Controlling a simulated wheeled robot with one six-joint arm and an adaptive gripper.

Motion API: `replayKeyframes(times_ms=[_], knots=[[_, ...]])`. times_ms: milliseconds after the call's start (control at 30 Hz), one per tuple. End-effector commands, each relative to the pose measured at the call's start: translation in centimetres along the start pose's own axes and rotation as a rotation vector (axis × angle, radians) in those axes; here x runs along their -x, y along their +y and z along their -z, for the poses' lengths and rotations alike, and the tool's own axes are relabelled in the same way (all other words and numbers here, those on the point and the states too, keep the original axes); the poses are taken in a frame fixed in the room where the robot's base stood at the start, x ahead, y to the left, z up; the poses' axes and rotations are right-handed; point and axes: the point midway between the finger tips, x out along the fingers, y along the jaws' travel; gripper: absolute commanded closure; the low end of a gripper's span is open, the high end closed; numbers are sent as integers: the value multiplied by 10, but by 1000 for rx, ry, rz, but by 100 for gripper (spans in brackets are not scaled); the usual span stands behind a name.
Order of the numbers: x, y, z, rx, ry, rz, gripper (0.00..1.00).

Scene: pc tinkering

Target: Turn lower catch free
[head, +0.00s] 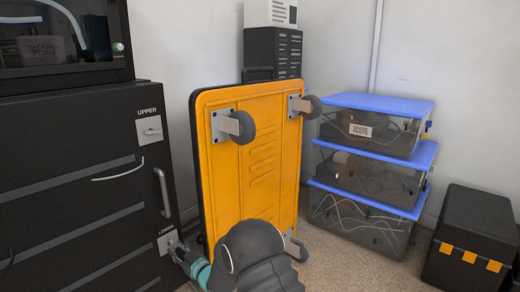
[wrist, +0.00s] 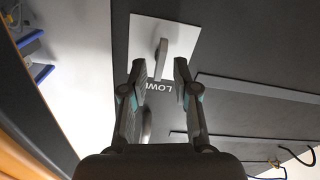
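The lower catch is a small grey lever (wrist: 161,58) on a pale plate (wrist: 178,32), below the word LOWER on the black cabinet. In the head view the plate (head: 166,240) is partly hidden by my gripper (head: 178,250), which is close in front of it. In the wrist view my gripper (wrist: 160,70) is open, with one fingertip on each side of the lever. A gap shows between the lever and each finger. How deep the tips reach around it I cannot tell.
The upper catch (head: 152,131) and a vertical handle (head: 162,192) are on the same cabinet front. An orange platform cart (head: 225,165) stands upright just right of the cabinet, close to my arm. Blue-lidded boxes (head: 370,150) and a black case (head: 475,235) stand farther right.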

Motion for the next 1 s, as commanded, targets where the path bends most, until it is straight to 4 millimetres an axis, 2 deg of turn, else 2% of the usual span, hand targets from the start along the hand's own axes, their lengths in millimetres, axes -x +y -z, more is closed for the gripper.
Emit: replayKeyframes(times_ms=[333,700,1000], knots=[[3,0,0,-2,-1,0,69],[26,0,0,-1,0,0,69],[26,0,0,-45,0,0,69]])
